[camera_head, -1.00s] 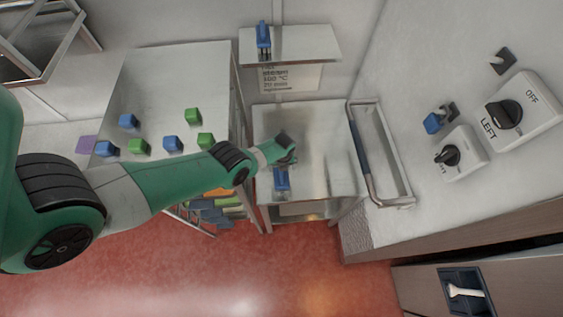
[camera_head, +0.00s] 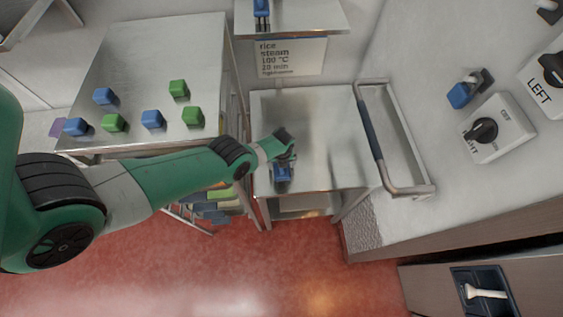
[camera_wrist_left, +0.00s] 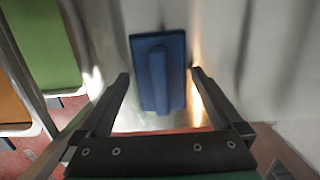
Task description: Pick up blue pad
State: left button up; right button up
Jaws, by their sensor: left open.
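The blue pad (camera_wrist_left: 175,75) is a flat rectangle with a raised rounded handle along its middle. It lies on the metal cart top, and in the head view the pad (camera_head: 282,176) is near the cart's front edge, partly hidden by my left gripper. My left gripper (camera_wrist_left: 160,82) is open and empty, with one finger on each side of the pad in the wrist view. I cannot tell how high the fingertips are above it. In the head view my left gripper (camera_head: 284,160) is over the cart. My right gripper is not in view.
The metal cart (camera_head: 320,150) has free room right of the pad. A table (camera_head: 150,60) with several blue and green blocks stands left. A rail (camera_head: 375,145) stands to the cart's right. A shelf (camera_head: 310,15) and a sign (camera_head: 290,57) are behind.

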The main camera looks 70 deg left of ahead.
pick_arm(q)
jog(key=shift+r, duration=0.1)
jog(key=c, duration=1.1)
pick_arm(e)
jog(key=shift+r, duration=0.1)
pick_arm(q)
jog(key=shift+r, duration=0.1)
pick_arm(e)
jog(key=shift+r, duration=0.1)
